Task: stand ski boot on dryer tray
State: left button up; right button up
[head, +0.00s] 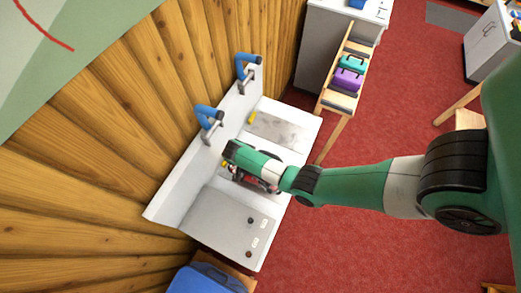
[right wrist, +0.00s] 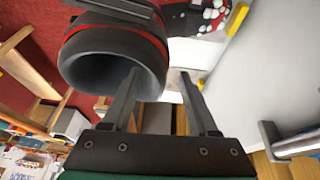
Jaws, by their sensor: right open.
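A black ski boot with red trim (head: 266,184) is on the white bench in the head view, mostly hidden under my right arm. In the right wrist view its round cuff (right wrist: 115,45) shows its hollow opening. My right gripper (right wrist: 160,72) is open. Its left finger overlaps the cuff opening and its right finger is outside the rim; contact cannot be told. Whether the boot is upright is unclear. The white bench (head: 165,204) has a grey panel (head: 225,215) at the near end and a worn grey panel (head: 285,130) at the far end. Which is the dryer tray is unclear.
Two blue-handled clamps (head: 208,113) (head: 246,68) stand along the bench's back ledge by the wooden wall. A wooden rack (head: 347,62) with coloured items stands beyond. A blue item (head: 208,279) is at the near end. Red floor is open at the right.

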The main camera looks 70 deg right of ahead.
jog(key=shift+x, duration=1.2)
grip_shut()
jog(key=shift+w+r, duration=0.1)
